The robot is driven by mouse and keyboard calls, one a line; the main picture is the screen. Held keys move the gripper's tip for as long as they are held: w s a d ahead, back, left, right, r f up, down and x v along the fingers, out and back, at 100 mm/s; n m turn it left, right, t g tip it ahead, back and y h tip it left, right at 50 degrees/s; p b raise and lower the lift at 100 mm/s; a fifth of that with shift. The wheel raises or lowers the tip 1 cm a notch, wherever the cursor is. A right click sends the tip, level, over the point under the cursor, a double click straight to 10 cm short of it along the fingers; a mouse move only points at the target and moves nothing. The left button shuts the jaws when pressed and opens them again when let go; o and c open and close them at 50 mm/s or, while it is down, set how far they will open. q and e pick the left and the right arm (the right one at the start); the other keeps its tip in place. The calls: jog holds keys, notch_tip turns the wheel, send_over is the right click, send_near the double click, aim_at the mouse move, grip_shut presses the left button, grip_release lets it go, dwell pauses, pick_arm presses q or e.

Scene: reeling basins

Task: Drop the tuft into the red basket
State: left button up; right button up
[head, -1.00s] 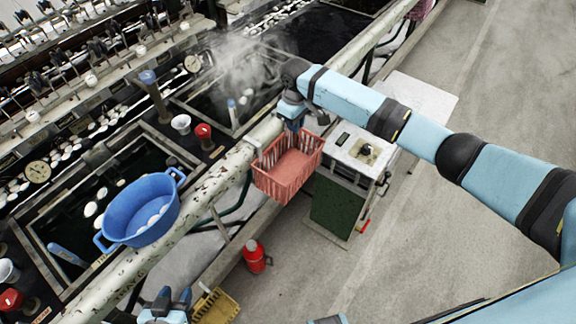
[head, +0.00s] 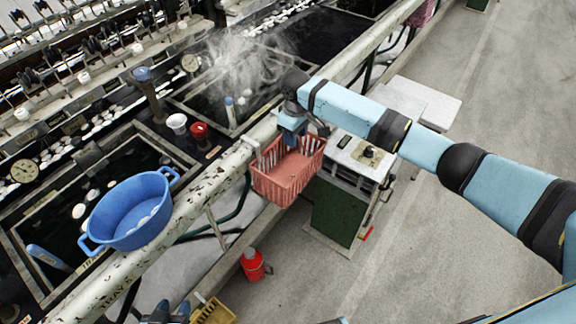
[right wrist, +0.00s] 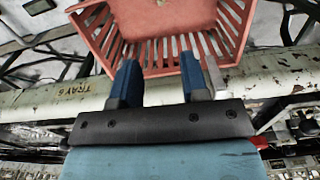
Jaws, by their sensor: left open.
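The red basket (head: 287,182) hangs at the outer side of the pale rail, with its slatted walls and open top showing. My right gripper (head: 292,138) points down at the basket's rim on the rail side. In the right wrist view its two blue fingers (right wrist: 160,82) stand apart with nothing visible between them, and the basket (right wrist: 150,40) lies just beyond them. I cannot make out a tuft; a tiny pale spot shows on the basket's floor at the top edge there. My left gripper (head: 166,315) is open at the bottom edge, partly cut off.
A blue basin (head: 130,212) with white cocoons sits over the rail (head: 190,205) at left. A green cabinet (head: 337,212) stands right of the basket. A red canister (head: 253,265) and yellow crate (head: 212,312) are below. Steam rises from the far basin. The floor at right is clear.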

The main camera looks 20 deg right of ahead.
notch_tip(320, 180, up, 14)
dwell(0.6)
jog(key=shift+f, duration=0.1)
jog(key=s+a+f+m+t+y+p, duration=0.1)
jog(key=s+a+f+t+y+p, duration=0.25)
jog(key=s+f, duration=0.4)
jog(key=s+a+f+m+t+y+p, duration=0.1)
jog(key=s+a+f+t+y+p, duration=0.2)
jog(key=s+f, duration=0.45)
jog(key=s+d+m+t+h+p, duration=0.1)
jog(key=s+d+t+p, duration=0.1)
jog(key=s, duration=0.7)
jog(key=s+d+m+t+h+p, duration=0.1)
jog(key=s+d+t+h+p, duration=0.1)
jog(key=s, duration=0.8)
jog(key=d+p, duration=0.1)
jog(key=d, duration=0.1)
jog(key=shift+s+d, duration=0.2)
jog(key=shift+d, duration=0.1)
